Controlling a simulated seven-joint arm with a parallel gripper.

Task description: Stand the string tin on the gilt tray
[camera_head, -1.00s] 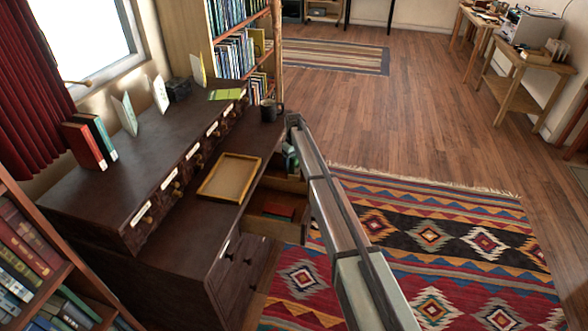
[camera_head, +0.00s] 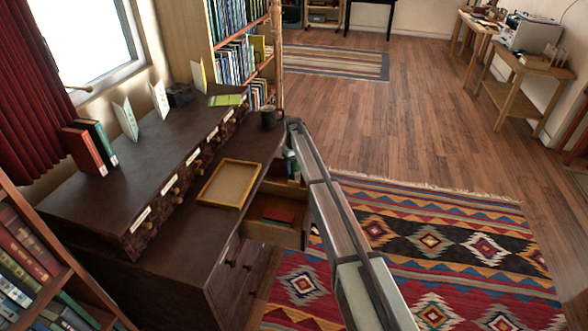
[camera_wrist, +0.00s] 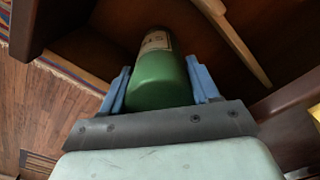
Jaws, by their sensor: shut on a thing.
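The string tin (camera_wrist: 158,80), a green cylinder with a pale label band, is held in my gripper (camera_wrist: 160,92). The blue fingers are shut on its two sides. In the head view my gripper (camera_head: 291,163) is at the open drawer on the right side of the desk, mostly hidden by my own arm. How far the tin is above the drawer floor, I cannot tell. The gilt tray (camera_head: 228,185) lies flat and empty on the desk top, left of my gripper.
The open drawer (camera_head: 258,231) holds a red thing (camera_head: 278,210). A dark mug (camera_head: 271,115) stands on the desk behind the tray. A raised row of small labelled drawers (camera_head: 172,184) borders the tray on the left. A wooden strip (camera_wrist: 236,40) is close to the tin.

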